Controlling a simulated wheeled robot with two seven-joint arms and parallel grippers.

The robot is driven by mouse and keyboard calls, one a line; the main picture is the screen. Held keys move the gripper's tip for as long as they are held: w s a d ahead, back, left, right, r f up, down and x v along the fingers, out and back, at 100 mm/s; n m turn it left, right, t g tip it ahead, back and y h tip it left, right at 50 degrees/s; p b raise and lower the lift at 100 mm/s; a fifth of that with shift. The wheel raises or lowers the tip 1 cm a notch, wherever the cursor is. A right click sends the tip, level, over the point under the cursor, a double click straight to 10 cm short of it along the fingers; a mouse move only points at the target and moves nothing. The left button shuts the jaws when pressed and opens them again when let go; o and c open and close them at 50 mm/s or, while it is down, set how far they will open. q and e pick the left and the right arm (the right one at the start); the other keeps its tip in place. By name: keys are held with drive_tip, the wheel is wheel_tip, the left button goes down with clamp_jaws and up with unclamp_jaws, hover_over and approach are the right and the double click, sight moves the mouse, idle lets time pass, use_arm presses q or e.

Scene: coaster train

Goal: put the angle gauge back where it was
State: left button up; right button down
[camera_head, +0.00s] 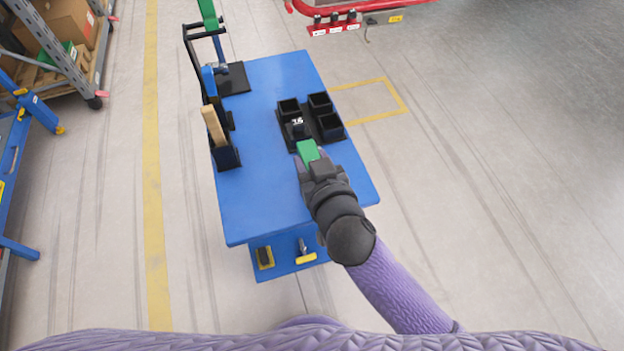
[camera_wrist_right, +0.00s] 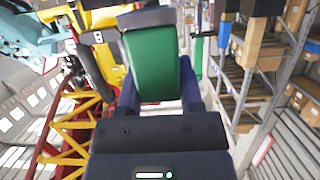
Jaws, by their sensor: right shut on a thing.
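My right gripper (camera_head: 306,156) is shut on a green block with a grey end, which appears to be the angle gauge (camera_head: 308,151). It is at the front left of the black tray with square cups (camera_head: 309,121). The green block also fills the middle between the fingers in the right wrist view (camera_wrist_right: 152,75). A dark piece with white marking (camera_head: 297,122) shows at the tray's front left, just past the green block. Whether it belongs to the gauge, and whether the gauge touches the tray, I cannot tell. My left gripper is not in view.
The blue table (camera_head: 262,205) is clear at its front left. A black stand with a green-topped tool (camera_head: 208,12) is at the back left, and a black holder with a wooden handle (camera_head: 214,127) is on the left edge. Yellow-trimmed items (camera_head: 265,257) sit on the lower shelf.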

wheel_tip(320, 180, down, 4)
drive_tip(key=shift+f+b, duration=0.2)
drive_tip(key=shift+b, duration=0.8)
drive_tip(key=shift+r, duration=0.25)
drive_tip(key=shift+f, duration=0.15)
drive_tip(key=shift+c, duration=1.2)
unclamp_jaws()
